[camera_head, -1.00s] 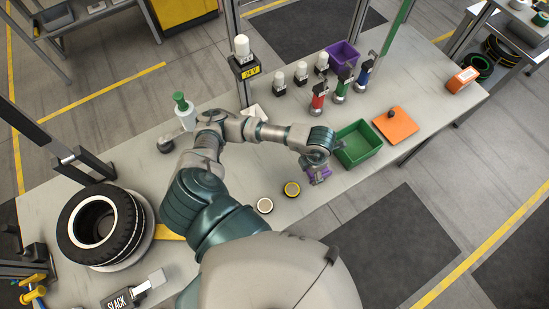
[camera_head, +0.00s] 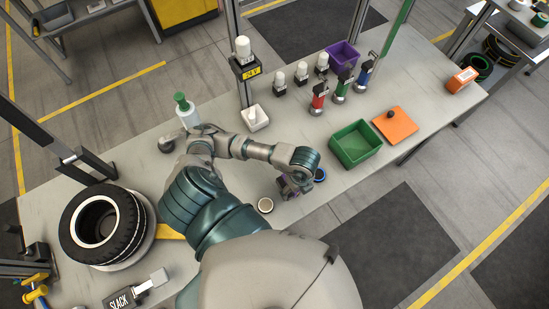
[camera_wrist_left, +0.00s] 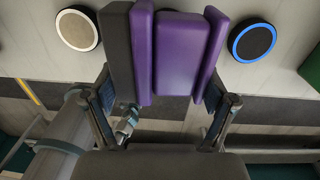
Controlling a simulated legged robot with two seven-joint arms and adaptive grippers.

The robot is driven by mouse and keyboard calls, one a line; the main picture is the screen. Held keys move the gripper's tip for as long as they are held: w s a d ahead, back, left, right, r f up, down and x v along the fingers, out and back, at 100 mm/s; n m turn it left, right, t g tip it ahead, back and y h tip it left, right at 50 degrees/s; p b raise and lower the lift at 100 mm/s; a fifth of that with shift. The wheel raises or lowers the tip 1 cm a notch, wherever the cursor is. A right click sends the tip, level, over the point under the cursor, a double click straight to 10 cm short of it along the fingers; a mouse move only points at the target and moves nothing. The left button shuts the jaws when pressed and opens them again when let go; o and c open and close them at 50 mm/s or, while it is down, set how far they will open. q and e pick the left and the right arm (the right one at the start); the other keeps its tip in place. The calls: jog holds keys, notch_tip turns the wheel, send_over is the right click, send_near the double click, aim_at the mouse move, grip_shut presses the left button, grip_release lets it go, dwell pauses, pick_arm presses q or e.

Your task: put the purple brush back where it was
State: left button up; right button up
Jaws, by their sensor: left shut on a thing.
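My left gripper (camera_head: 293,187) is shut on the purple brush, which fills the space between the fingers in the left wrist view (camera_wrist_left: 182,50). In the head view the hand mostly hides the brush. The hand is over the table's front part, between a white-ringed disc (camera_head: 265,205) and a blue-ringed disc (camera_head: 320,175). In the left wrist view the white-ringed disc (camera_wrist_left: 77,28) is left of the brush and the blue-ringed disc (camera_wrist_left: 252,42) is right of it. I cannot tell whether the brush touches the table. My right gripper is not in view.
A green bin (camera_head: 356,145) and an orange board (camera_head: 395,126) stand to the right. Red, green and blue tools and a purple bin (camera_head: 343,54) are at the back. A tyre (camera_head: 100,224) is at the left. A white holder (camera_head: 255,118) stands behind the arm.

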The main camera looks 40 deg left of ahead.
pick_arm(q)
jog(key=shift+w+a, duration=0.15)
jog(key=shift+a, duration=0.1)
jog(key=w+a+p, duration=0.1)
jog(key=w+a, duration=0.1)
jog(key=a, duration=0.1)
jog(key=w+a, duration=0.3)
jog(key=a, duration=0.1)
jog(key=w+a+f+p, duration=0.1)
jog(key=w+a, duration=0.1)
jog(key=a, duration=0.2)
jog(key=shift+w+f+p, duration=0.1)
jog(key=shift+w+p, duration=0.15)
jog(key=shift+p, duration=0.1)
jog(key=shift+w+a+f+p, duration=0.1)
jog(key=shift+w+a+p, duration=0.1)
jog(key=shift+w+a, duration=0.25)
jog(key=shift+w+a+f+p, duration=0.15)
jog(key=shift+w+a, duration=0.1)
jog(key=shift+a, duration=0.3)
notch_tip(320, 180, down, 2)
jog(key=shift+s+d+f+p, duration=0.1)
jog(key=shift+d+f+p, duration=0.05)
jog(key=shift+p, duration=0.4)
jog(key=shift+f, duration=0.25)
jog(key=shift+f, duration=0.1)
